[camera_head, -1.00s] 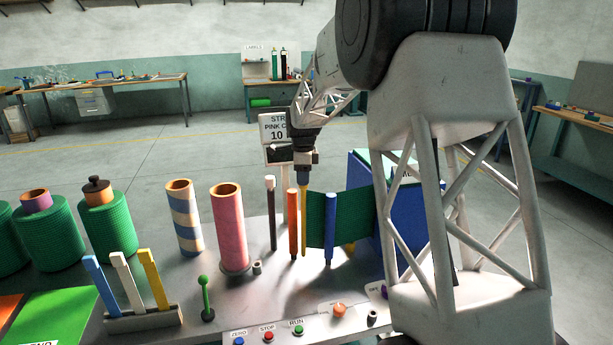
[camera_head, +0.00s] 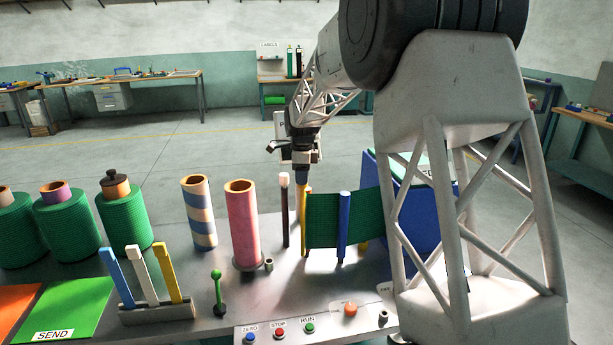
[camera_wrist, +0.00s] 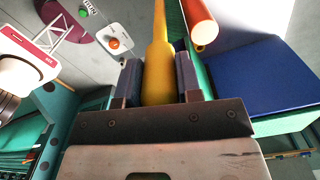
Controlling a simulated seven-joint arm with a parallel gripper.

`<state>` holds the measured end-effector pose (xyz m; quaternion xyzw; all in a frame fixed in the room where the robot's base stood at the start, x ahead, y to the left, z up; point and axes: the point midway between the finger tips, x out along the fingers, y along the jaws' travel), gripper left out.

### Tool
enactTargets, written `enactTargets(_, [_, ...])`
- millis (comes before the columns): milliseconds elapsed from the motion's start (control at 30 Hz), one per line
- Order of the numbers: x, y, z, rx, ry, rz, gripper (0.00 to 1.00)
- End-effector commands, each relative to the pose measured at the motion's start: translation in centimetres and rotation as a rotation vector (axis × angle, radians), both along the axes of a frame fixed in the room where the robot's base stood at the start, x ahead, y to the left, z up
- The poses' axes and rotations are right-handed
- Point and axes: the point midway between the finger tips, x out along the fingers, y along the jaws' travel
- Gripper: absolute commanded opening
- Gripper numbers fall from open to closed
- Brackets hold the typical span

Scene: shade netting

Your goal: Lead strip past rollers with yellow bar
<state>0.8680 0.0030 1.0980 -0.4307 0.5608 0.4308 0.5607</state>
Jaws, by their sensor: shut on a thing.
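My gripper (camera_head: 304,170) points down and is shut on the upper end of the yellow bar (camera_head: 306,225); the wrist view shows the bar (camera_wrist: 159,70) between both fingers. The green net strip (camera_head: 322,222) runs from the blue box (camera_head: 375,215) on the right, past the blue roller (camera_head: 343,228), to the yellow bar. The orange roller (camera_wrist: 198,22) stands close beside the bar in the wrist view; in the head view the bar and gripper mostly hide it. A dark roller with a pale top (camera_head: 285,215) stands left of the bar.
A pink tube (camera_head: 242,225) and a striped tube (camera_head: 199,215) stand to the left. Push buttons (camera_head: 280,331) line the front edge.

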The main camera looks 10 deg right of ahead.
Motion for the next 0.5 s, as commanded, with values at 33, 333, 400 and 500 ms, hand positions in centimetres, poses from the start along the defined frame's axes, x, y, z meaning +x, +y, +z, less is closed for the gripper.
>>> enactTargets(33, [0.0, 0.3, 0.0, 0.000, 0.000, 0.001, 0.00])
enactTargets(333, [0.0, 1.7, 0.0, 0.000, 0.000, 0.000, 0.00])
enactTargets(400, [0.1, 2.1, 0.0, 0.000, -0.001, 0.000, 0.00])
enactTargets(500, [0.1, 2.6, 0.0, 0.000, -0.001, 0.001, 0.00])
